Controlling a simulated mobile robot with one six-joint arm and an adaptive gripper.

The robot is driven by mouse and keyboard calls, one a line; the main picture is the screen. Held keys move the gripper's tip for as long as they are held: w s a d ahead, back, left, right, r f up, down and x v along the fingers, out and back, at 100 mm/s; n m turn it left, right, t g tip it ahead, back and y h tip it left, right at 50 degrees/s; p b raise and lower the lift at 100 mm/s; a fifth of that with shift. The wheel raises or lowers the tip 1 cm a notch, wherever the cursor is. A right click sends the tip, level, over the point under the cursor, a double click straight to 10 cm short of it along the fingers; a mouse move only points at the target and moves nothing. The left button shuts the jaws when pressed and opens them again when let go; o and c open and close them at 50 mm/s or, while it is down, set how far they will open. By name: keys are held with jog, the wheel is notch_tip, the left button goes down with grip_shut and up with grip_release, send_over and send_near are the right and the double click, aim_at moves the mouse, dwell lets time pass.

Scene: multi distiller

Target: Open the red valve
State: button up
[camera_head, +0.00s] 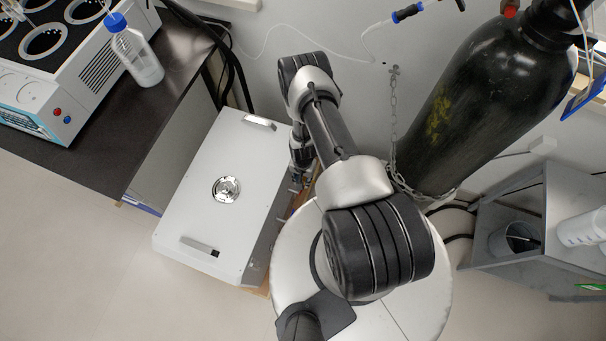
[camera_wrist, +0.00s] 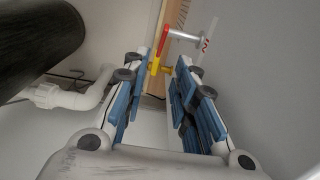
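In the wrist view a red lever-like part (camera_wrist: 163,42), which appears to be the red valve, stands upright just beyond my fingertips. A yellow part (camera_wrist: 154,67) sits below it, and a grey rod runs right from it. My gripper (camera_wrist: 165,70) is open, with blue pads on both fingers and nothing clearly held. The red part lies near the left fingertip; I cannot tell whether they touch. In the head view my gripper (camera_head: 301,168) points down beside the white box, mostly hidden by my arm, and the red lever is not clearly visible.
A white box (camera_head: 190,195) stands left of my arm, and a black gas cylinder (camera_head: 480,95) with a chain (camera_head: 393,115) stands right. A dark bench (camera_head: 105,150) holds a blue-capped bottle (camera_head: 136,60). A white pipe (camera_wrist: 75,95) runs left of my gripper. Floor is clear at lower left.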

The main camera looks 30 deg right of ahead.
notch_tip(320, 180, down, 9)
jog(key=b, duration=0.3)
jog(key=shift+r, duration=0.15)
jog(key=shift+c, duration=0.5)
grip_shut()
